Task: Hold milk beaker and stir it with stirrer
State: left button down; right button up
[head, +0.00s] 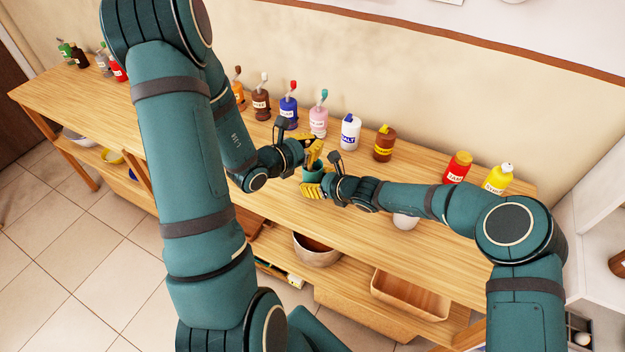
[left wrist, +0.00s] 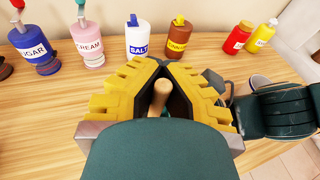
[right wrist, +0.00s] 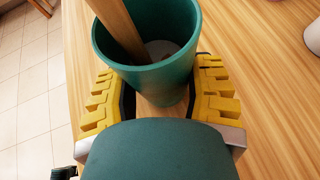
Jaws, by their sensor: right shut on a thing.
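The milk beaker (right wrist: 150,75) is a teal cup with a little pale content at the bottom. It stands upright on or just above the wooden table and also shows in the head view (head: 314,174). My right gripper (right wrist: 163,95) is shut on it, one yellow finger on each side. The wooden stirrer (right wrist: 120,30) leans inside the beaker, its lower end in the cup. My left gripper (left wrist: 158,65) is above the beaker, its fingers close together around the stirrer, whose round end (left wrist: 159,95) shows between them. The stirrer's contact with the finger pads is partly hidden.
Behind the grippers stand a sugar bottle (left wrist: 30,45), a cream bottle (left wrist: 88,42), a salt bottle (left wrist: 139,38), a brown bottle (left wrist: 178,38), and red (head: 458,167) and yellow (head: 498,178) bottles. A white round object (head: 404,221) is near my right forearm. The table front is mostly clear.

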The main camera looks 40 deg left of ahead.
dwell(0.5)
pick_arm(q)
notch_tip(320, 180, up, 14)
jog(key=w, duration=0.2)
notch_tip(320, 180, down, 13)
jog(key=shift+s+g, duration=0.2)
jog(key=shift+g, duration=0.1)
dwell(1.2)
jog(key=shift+a, duration=0.1)
jog(key=shift+s, duration=0.15)
